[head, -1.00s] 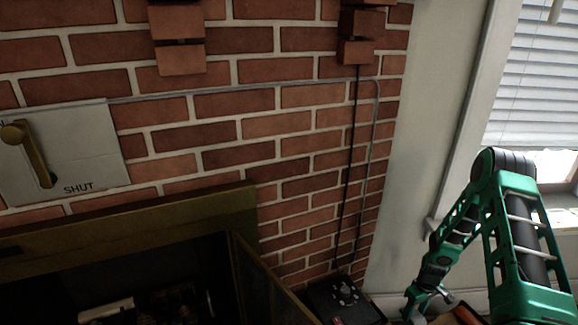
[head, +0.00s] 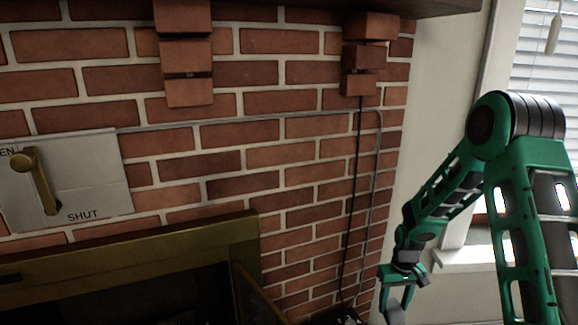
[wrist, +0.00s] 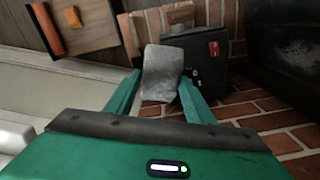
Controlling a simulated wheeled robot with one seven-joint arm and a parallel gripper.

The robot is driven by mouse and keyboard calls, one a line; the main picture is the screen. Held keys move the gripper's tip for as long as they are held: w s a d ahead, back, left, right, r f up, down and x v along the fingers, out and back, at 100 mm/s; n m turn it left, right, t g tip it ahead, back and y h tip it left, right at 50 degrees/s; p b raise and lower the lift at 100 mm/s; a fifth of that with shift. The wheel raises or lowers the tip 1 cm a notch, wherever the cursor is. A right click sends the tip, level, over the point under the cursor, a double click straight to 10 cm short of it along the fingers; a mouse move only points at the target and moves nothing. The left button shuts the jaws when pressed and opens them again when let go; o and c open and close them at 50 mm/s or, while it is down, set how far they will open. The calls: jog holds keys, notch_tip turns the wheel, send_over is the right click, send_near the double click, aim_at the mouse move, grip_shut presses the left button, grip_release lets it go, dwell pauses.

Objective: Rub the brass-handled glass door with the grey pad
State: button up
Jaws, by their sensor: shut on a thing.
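My gripper (head: 396,302) hangs at the bottom edge of the head view, right of the fireplace. In the wrist view its two green fingers (wrist: 160,97) are shut on the grey pad (wrist: 162,72), a mottled flat piece jutting beyond the fingertips. A glass door (head: 257,292) with a brass-coloured frame stands ajar at the firebox's right side, mostly cut off below. A dark, smeared pane at right in the wrist view (wrist: 290,45) looks like this door, apart from the pad. No door handle shows.
A brass lever (head: 40,180) sits on a plate marked SHUT on the brick wall (head: 300,190). Bricks jut out above. A black box (wrist: 203,62) lies beyond the pad, with a wooden tray (wrist: 82,38) to its left. A window is at right.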

aim_at(386, 311)
jog(key=shift+m, duration=0.3)
jog(key=a+r, duration=0.1)
jog(key=s+a+r, duration=0.1)
jog(key=a+r, duration=0.1)
jog(key=r, duration=0.1)
jog(key=shift+s+r, duration=0.1)
jog(key=shift+s, duration=0.2)
